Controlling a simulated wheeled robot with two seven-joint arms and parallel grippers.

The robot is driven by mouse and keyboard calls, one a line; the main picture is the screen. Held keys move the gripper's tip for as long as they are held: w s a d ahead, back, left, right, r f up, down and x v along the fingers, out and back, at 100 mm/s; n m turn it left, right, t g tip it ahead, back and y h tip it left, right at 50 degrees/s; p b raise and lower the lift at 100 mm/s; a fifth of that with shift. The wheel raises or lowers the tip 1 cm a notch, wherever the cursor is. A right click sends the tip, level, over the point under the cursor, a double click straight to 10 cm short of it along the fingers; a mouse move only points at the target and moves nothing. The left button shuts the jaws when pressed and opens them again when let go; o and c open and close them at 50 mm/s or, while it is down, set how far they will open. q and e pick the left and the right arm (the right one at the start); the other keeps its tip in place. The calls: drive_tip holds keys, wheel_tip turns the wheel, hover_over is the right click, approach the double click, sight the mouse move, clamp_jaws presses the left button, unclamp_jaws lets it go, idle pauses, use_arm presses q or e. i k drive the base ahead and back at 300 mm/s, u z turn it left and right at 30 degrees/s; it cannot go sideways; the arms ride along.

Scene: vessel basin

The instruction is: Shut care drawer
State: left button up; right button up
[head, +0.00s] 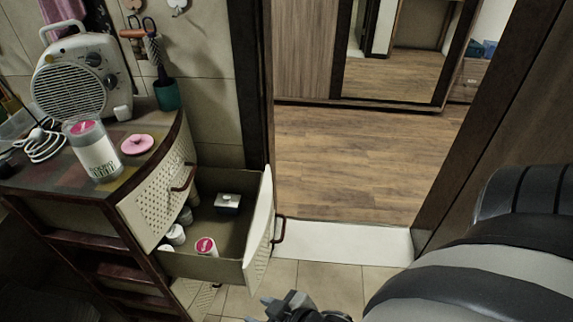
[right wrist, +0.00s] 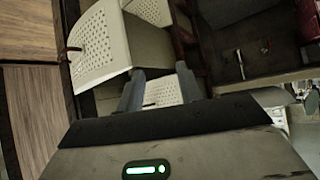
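The care drawer (head: 258,240) is pulled out of the cabinet on the left in the head view. Its cream front carries a dark red handle (head: 280,230) and faces right. Inside lie several white jars, a jar with a pink lid (head: 206,246) and a small dark box with a light top (head: 228,202). My right gripper (head: 262,310) is at the bottom edge, below and in front of the drawer front, partly cut off. In the right wrist view its fingers (right wrist: 160,85) stand apart with nothing held, and a perforated cream drawer front (right wrist: 110,42) shows beyond them. My left gripper is not in view.
The cabinet top (head: 62,172) holds a white fan heater (head: 80,75), a clear jar (head: 93,150) and a pink lid (head: 137,144). The doorway floor (head: 350,165) is clear.

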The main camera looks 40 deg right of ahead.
sight(244, 242)
drive_tip(key=z, duration=1.05)
drive_tip(key=i, duration=0.5)
drive_tip(key=u, duration=1.75)
drive_tip(key=k, duration=0.35)
drive_tip(key=z, duration=0.65)
